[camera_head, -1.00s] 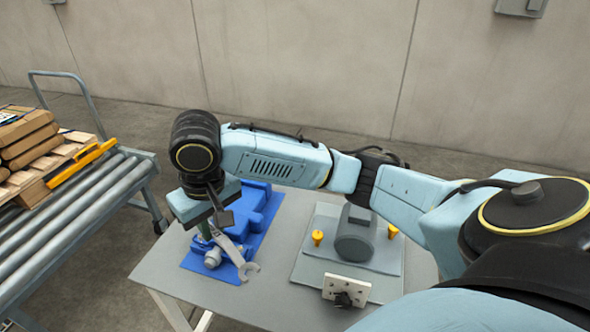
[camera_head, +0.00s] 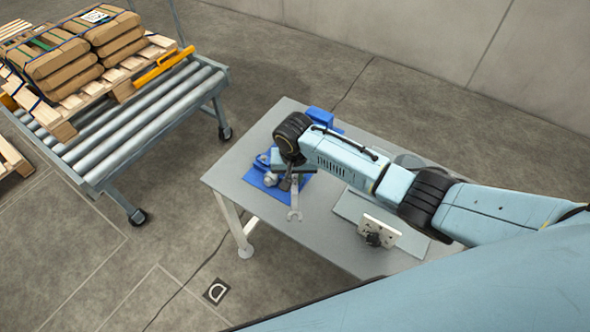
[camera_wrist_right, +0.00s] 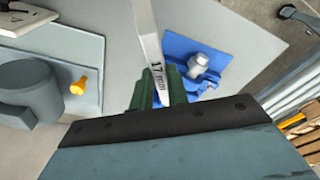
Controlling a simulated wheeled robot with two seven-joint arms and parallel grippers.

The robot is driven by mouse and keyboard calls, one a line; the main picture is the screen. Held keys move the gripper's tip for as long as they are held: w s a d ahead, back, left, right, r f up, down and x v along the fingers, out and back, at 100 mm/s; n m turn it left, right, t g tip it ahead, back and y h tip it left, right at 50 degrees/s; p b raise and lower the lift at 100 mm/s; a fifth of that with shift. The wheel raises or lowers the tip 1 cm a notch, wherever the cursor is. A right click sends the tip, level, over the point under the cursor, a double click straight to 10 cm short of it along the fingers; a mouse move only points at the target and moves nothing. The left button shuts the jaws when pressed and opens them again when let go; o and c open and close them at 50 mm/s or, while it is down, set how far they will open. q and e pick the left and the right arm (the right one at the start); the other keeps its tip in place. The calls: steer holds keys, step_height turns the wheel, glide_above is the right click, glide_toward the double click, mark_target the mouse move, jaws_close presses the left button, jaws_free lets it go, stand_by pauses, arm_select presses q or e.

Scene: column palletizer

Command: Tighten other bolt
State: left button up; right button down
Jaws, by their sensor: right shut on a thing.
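My right gripper (camera_head: 291,183) is shut on a steel wrench (camera_head: 295,206), whose open jaw points toward the table's front edge. In the right wrist view the green fingers (camera_wrist_right: 160,90) clamp the wrench shank (camera_wrist_right: 148,35), marked "17 mm". A blue fixture (camera_head: 260,178) lies on the grey table beside the gripper. A silver bolt (camera_wrist_right: 198,64) stands on the fixture, apart from the wrench shank in that view; it also shows in the head view (camera_head: 271,180). A yellow bolt-like peg (camera_wrist_right: 78,86) stands on the grey plate. My left gripper is out of view.
The grey table (camera_head: 235,170) has bare room at its left. A grey plate (camera_head: 352,207) and a white block with a black knob (camera_head: 380,232) sit at its right, partly behind my arm. A roller conveyor (camera_head: 150,125) carrying a pallet of brown sacks (camera_head: 65,68) stands at the left.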

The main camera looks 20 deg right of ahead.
steer(key=shift+s+a+f, duration=0.1)
steer(key=shift+s+f, duration=0.2)
steer(key=shift+f, duration=0.2)
steer(key=shift+s+f, duration=0.1)
steer(key=shift+f, duration=0.25)
step_height(320, 180, down, 5)
steer(key=b, duration=0.5)
steer(key=shift+r, duration=0.1)
arm_select(q)
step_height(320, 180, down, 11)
steer(key=b, duration=0.6)
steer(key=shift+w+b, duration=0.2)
steer(key=shift+b, duration=0.2)
arm_select(e)
steer(key=w+d+n+y, duration=0.1)
steer(key=w+d+n, duration=0.1)
steer(key=d+n, duration=0.8)
steer(key=shift+w+d+r+n, duration=0.15)
steer(key=shift+w+d+n, duration=0.1)
steer(key=shift+n, duration=1.05)
arm_select(q)
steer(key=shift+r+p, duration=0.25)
steer(key=shift+p, duration=0.05)
arm_select(e)
steer(key=shift+s+f, duration=0.2)
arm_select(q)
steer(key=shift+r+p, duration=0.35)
